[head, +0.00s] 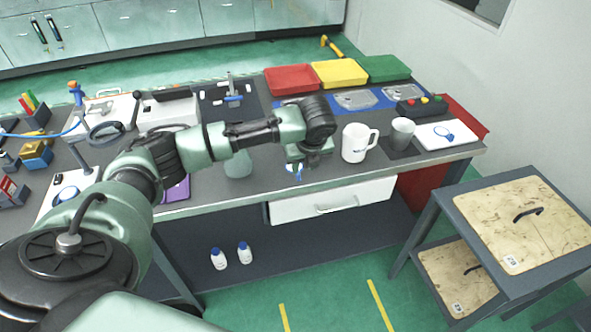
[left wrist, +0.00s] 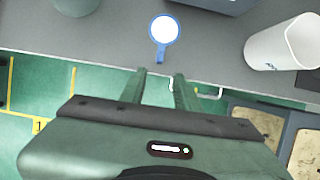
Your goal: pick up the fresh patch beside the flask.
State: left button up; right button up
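The patch (left wrist: 164,29), a white disc with a blue rim and blue tab, lies on the dark grey bench top near its front edge. In the head view it is mostly hidden under my left gripper (head: 298,173). A grey-green vessel (head: 238,164), which may be the flask, stands to the left of the patch; its base also shows in the left wrist view (left wrist: 76,5). In that view my left gripper (left wrist: 160,74) has its two fingers apart with nothing between them, just short of the tab. My right gripper is not in view.
A white mug (head: 355,143) and a grey cup (head: 402,133) stand to the right. A white board (head: 430,143) with another blue-rimmed item lies further right. Red (head: 290,80), yellow (head: 338,73) and green (head: 383,68) trays line the back. A purple item (head: 177,190) lies left.

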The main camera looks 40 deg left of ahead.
aim_at(299, 173)
pick_arm(q)
jog(key=x, duration=0.2)
jog(key=p+x, duration=0.1)
jog(key=x, duration=0.2)
jog(key=w+a+x, duration=0.1)
jog(key=x, duration=0.1)
jog(key=shift+a+r+p, duration=0.1)
jog(key=shift+a+p, duration=0.1)
jog(key=shift+p, duration=0.15)
grip_shut()
